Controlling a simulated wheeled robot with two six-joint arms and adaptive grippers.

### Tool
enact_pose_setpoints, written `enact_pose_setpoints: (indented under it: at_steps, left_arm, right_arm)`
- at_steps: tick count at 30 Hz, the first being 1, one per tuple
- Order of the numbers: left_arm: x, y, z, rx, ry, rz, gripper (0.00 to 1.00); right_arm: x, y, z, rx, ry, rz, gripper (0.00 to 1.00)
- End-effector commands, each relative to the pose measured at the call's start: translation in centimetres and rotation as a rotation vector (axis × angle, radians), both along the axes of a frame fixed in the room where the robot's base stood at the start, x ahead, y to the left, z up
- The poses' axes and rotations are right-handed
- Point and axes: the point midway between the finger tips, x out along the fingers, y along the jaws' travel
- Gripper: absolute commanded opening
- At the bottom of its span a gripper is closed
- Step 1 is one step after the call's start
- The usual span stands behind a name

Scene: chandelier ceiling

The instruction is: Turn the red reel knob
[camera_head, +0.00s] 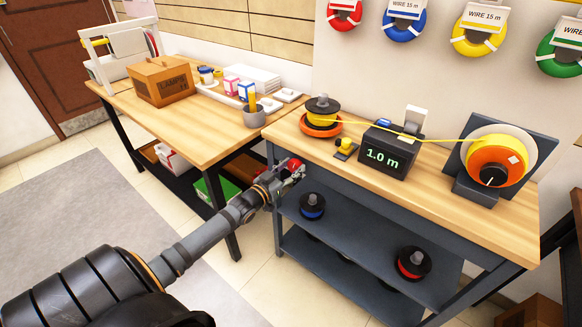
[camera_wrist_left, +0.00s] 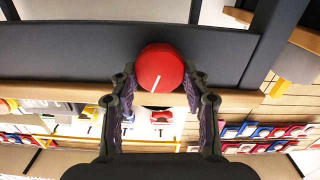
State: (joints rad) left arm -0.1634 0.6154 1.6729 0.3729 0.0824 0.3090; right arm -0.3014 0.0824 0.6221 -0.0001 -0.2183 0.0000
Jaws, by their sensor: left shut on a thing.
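The red reel knob (camera_wrist_left: 160,68) is round with a white line on its face, and it sits on the dark front edge of the bench in the left wrist view. In the head view the red knob (camera_head: 293,165) shows at the left front corner of the right bench, partly hidden by my gripper. My left gripper (camera_head: 292,176) reaches it from the front left. In the left wrist view its two fingers (camera_wrist_left: 160,82) close on the knob from both sides. My right gripper is not in view.
The right bench (camera_head: 440,160) carries a black meter (camera_head: 385,150) reading 1.0 m, with a yellow wire running from a spool (camera_head: 322,116) to an orange reel (camera_head: 497,165). Spools stand on the lower shelf. A second table (camera_head: 205,130) stands to the left.

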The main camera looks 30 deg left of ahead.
Motion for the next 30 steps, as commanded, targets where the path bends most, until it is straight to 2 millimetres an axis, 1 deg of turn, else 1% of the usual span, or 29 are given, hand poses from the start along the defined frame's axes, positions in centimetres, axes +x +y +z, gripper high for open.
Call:
enact_pose_setpoints:
  at_steps: [5, 6, 10, 11, 19, 21, 23, 26, 27, 28, 30]
  left_arm:
    - [0.0, 0.0, -0.1, -0.002, 0.001, 0.000, 0.15]
    - [0.0, 0.0, -0.1, -0.002, 0.001, 0.000, 0.49]
    - [0.0, 0.0, -0.1, -0.003, 0.001, 0.000, 0.67]
    - [0.0, 0.0, -0.1, -0.003, 0.001, 0.000, 0.70]
    - [0.0, 0.0, -0.1, -0.006, 0.001, 0.000, 0.70]
    - [0.0, 0.0, -0.1, -0.029, 0.002, 0.000, 0.70]
    - [0.0, 0.1, -0.2, -0.080, 0.006, 0.000, 0.70]
    - [0.0, 0.1, -0.3, -0.245, 0.019, -0.001, 0.70]
    - [0.0, 0.2, -0.4, -0.336, 0.027, -0.001, 0.70]
    - [-0.9, 0.3, 0.7, -0.328, 0.032, 0.001, 0.70]
    - [-2.6, 0.4, 0.9, -0.321, 0.033, 0.000, 0.70]
  right_arm:
    - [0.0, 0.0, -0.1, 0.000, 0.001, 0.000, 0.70]
    - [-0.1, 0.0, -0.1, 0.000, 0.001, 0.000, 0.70]
    - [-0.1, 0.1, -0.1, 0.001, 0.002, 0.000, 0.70]
    - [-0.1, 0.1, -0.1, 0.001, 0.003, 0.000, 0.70]
    - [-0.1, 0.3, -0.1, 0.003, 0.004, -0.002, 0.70]
    - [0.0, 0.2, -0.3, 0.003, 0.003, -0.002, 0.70]
    - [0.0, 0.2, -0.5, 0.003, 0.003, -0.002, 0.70]
    - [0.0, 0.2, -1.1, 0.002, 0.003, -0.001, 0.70]
    - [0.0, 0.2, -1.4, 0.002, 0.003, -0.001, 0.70]
    - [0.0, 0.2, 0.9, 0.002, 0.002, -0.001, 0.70]
    - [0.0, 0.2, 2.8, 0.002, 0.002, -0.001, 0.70]
